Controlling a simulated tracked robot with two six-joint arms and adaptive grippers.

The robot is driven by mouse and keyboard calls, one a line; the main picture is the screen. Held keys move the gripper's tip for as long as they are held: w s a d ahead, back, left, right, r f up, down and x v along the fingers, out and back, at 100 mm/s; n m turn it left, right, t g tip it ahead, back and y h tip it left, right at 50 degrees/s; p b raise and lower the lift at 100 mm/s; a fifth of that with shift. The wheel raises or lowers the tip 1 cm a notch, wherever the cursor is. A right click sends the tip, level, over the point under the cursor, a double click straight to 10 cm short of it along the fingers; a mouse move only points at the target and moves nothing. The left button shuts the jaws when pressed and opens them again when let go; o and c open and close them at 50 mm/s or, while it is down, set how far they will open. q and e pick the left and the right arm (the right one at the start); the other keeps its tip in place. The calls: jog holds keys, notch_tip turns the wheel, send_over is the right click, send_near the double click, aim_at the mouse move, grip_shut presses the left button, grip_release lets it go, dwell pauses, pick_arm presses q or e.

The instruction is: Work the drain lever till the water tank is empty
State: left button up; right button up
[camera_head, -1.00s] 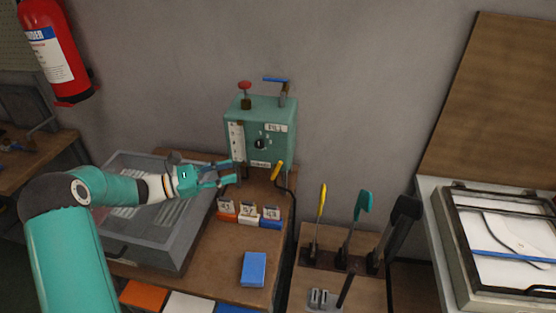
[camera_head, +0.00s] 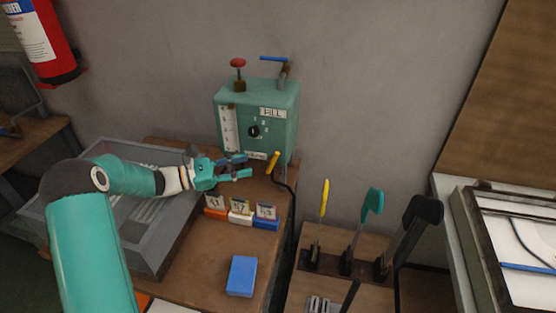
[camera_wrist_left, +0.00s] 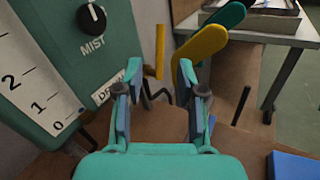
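The water tank (camera_head: 256,110) is a teal box by the wall with a black dial, a white level scale (camera_head: 228,128) and a blue lever (camera_head: 274,59) on top. In the left wrist view the scale (camera_wrist_left: 28,80) shows 2, 1 and 0; I cannot make out a water level. A yellow handle (camera_head: 273,162) stands at the tank's lower front right, by a partly hidden label that looks like "DRAIN". The yellow handle (camera_wrist_left: 160,52) also shows beyond my left fingers. My left gripper (camera_head: 241,167) is open and empty, just left of the handle and apart from it. My right gripper is out of view.
A red knob (camera_head: 238,63) stands on the tank. Small numbered blocks (camera_head: 239,213) and a blue block (camera_head: 241,276) lie on the bench in front. Yellow, teal (camera_head: 371,205) and black levers stand at right. A grey box (camera_head: 150,255) lies under my left arm.

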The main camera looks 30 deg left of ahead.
aim_at(275, 158)
pick_arm(q)
jog(key=p+x, duration=0.2)
jog(key=x, duration=0.7)
jog(key=shift+w+d, duration=0.2)
jog(key=shift+w, duration=0.05)
jog(key=shift+c, duration=0.2)
grip_shut()
